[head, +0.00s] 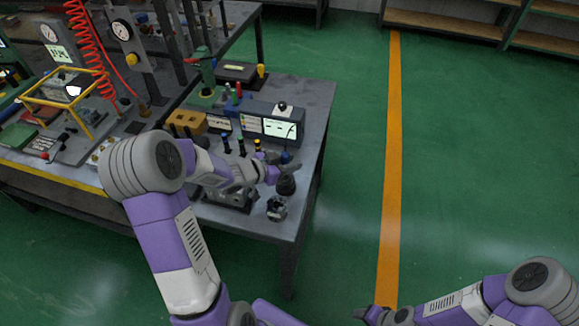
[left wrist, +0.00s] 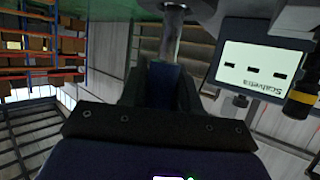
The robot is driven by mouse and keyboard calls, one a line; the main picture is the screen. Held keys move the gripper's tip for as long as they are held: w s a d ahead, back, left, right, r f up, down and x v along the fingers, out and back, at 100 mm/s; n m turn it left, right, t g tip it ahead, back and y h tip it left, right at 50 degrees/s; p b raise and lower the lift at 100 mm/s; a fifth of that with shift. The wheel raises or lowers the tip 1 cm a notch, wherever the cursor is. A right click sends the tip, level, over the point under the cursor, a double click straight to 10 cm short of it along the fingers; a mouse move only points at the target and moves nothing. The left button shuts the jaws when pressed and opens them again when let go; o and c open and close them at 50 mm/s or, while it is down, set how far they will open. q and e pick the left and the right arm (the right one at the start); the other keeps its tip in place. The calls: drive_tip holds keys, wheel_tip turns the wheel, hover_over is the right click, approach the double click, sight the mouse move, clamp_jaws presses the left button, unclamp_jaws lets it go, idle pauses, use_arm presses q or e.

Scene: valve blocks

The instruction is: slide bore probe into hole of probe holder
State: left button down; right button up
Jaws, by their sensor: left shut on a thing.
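My left gripper (head: 284,170) is shut on the bore probe, whose blue end (head: 286,157) shows just above the fingers at the bench's right side. In the left wrist view, the blue grip (left wrist: 163,84) sits between the dark fingers, and a metal shaft (left wrist: 172,38) runs on from it toward the picture's top. I cannot make out the empty hole. My right gripper (head: 372,315) is at the bottom edge.
A grey readout with a lit screen (head: 280,128) stands behind the gripper; its screen shows upside down in the left wrist view (left wrist: 258,72). A black and chrome piece (head: 277,207) stands near the bench's front right corner. The floor to the right is clear.

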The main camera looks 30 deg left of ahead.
use_arm(q)
drive_tip(key=c, duration=0.8)
unclamp_jaws()
drive_tip(key=p+v, duration=0.3)
drive_tip(key=v, duration=0.9)
drive_tip(key=shift+p, duration=0.35)
